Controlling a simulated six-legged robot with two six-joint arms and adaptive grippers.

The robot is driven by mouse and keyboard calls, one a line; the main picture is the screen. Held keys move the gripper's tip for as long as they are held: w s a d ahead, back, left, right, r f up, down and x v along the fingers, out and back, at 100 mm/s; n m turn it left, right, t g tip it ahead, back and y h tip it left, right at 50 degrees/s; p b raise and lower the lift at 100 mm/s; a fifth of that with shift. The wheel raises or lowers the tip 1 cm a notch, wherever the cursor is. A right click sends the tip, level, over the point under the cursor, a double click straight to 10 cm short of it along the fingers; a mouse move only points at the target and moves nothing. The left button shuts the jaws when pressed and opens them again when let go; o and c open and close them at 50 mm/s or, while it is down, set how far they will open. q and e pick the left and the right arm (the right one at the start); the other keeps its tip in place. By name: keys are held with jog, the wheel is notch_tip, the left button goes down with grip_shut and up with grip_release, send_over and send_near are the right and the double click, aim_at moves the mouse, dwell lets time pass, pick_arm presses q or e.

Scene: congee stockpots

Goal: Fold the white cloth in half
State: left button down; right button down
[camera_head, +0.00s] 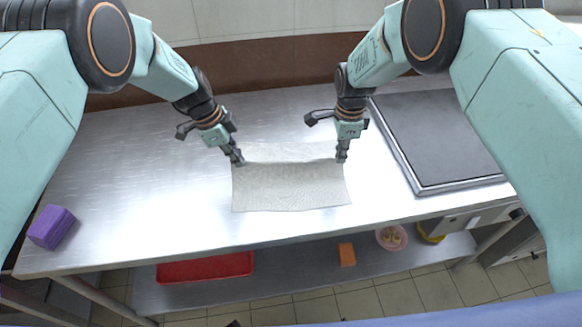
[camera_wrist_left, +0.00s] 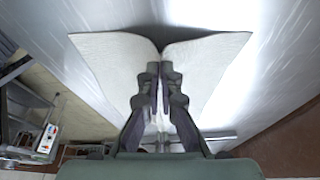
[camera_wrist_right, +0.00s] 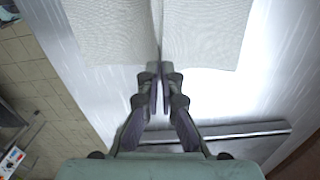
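The white cloth (camera_head: 290,188) is on the steel table in the middle of the head view. A paler strip of it shows behind the line between my two grippers. My left gripper (camera_head: 238,160) is shut on the cloth's left side, and my right gripper (camera_head: 342,156) is shut on its right side. In the left wrist view the cloth (camera_wrist_left: 112,62) dips into a crease at the closed fingers (camera_wrist_left: 160,85). In the right wrist view the cloth (camera_wrist_right: 210,35) also creases at the closed fingertips (camera_wrist_right: 160,80). The cloth's underside is hidden.
A purple block (camera_head: 51,227) sits at the table's left front. A dark flat plate (camera_head: 440,135) with a metal rim lies on the right. A red tray (camera_head: 205,268), an orange block (camera_head: 347,254) and a pink bowl (camera_head: 392,238) are on the lower shelf.

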pick_arm(q)
jog(key=shift+r, duration=0.15)
pick_arm(e)
jog(key=shift+r, duration=0.15)
